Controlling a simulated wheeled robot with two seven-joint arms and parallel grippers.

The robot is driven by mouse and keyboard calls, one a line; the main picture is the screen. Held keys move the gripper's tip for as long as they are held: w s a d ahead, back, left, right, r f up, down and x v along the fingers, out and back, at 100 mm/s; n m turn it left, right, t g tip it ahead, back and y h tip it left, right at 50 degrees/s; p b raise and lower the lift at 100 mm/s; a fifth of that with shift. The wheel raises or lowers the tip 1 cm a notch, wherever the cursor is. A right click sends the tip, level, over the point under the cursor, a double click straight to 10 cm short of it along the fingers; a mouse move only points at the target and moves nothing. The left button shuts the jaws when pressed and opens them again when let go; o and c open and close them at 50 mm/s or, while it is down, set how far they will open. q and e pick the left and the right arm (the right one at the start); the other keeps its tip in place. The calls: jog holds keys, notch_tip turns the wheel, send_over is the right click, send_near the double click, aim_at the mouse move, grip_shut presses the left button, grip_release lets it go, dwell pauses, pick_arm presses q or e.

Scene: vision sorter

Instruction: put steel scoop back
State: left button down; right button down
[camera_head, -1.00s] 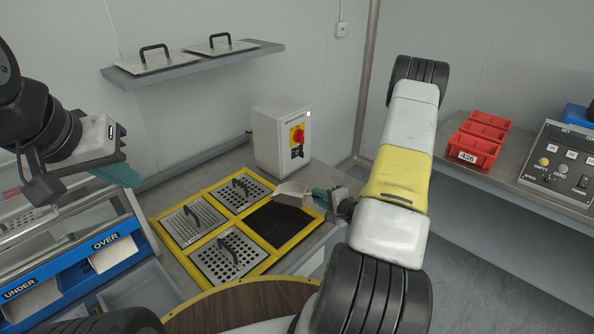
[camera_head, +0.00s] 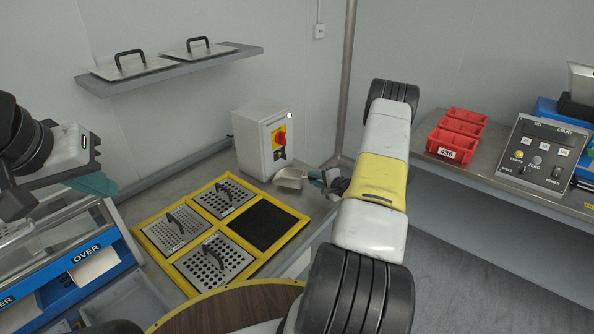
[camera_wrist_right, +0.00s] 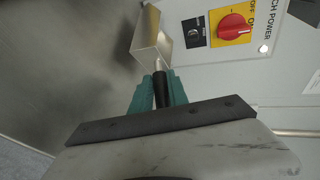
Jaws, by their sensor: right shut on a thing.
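The steel scoop (camera_head: 290,178) is in the head view, just right of the yellow-framed plates and in front of the white switch box. It also shows in the right wrist view (camera_wrist_right: 151,38), its open pan pointing away from me. My right gripper (camera_head: 320,179) is shut on the scoop's black handle; in the right wrist view its teal fingers (camera_wrist_right: 157,90) clasp the handle from both sides. Whether the scoop touches the bench is hard to tell. My left gripper (camera_head: 100,186) is at the left edge above the blue sorter, with teal fingers; its opening is unclear.
The yellow frame (camera_head: 283,241) holds several perforated plates with handles and one black square (camera_head: 262,226). The white switch box (camera_head: 262,143) with a red knob stands close behind the scoop. Red bins (camera_head: 455,137) and a control panel (camera_head: 545,155) are on the right bench.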

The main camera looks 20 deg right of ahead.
jog(key=shift+f, duration=0.8)
jog(key=shift+f, duration=0.1)
jog(key=c, duration=1.3)
grip_release()
